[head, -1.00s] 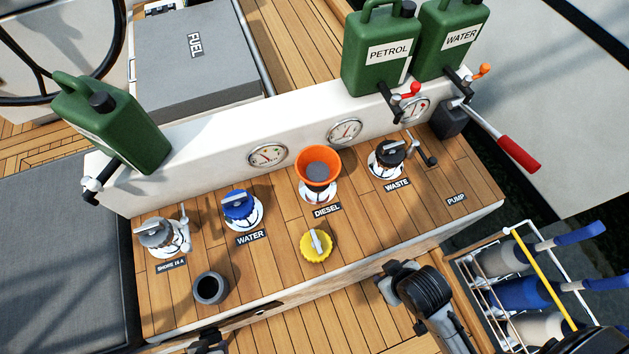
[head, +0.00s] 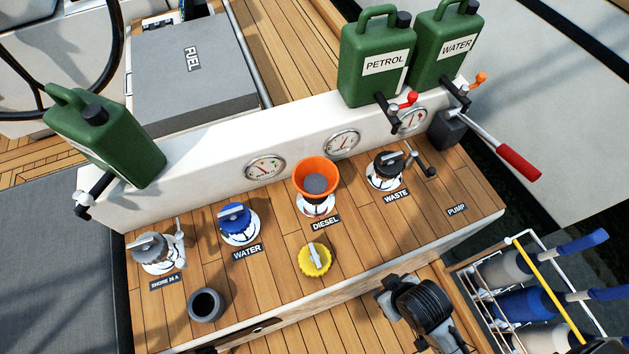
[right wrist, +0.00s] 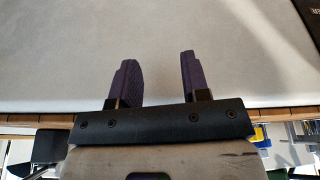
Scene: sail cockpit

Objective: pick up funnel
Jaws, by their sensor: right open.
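The orange funnel (head: 317,165) stands upright in the DIESEL filler on the wooden deck box in the head view. Its wide mouth faces up and its lower part is hidden inside the white fitting. My right gripper (right wrist: 157,60) shows in the right wrist view with two dark purple fingers apart and nothing between them. It points toward a plain pale surface. The funnel does not show in that view. I cannot make out the right fingers in the head view. My left gripper is not in view.
A yellow cap (head: 315,260) lies in front of the funnel. The WATER cap (head: 237,223) is at its left and the WASTE cap (head: 389,164) at its right. A grey cup (head: 206,305) stands front left. A white panel with gauges (head: 342,142) rises behind. Green canisters (head: 376,62) stand beyond.

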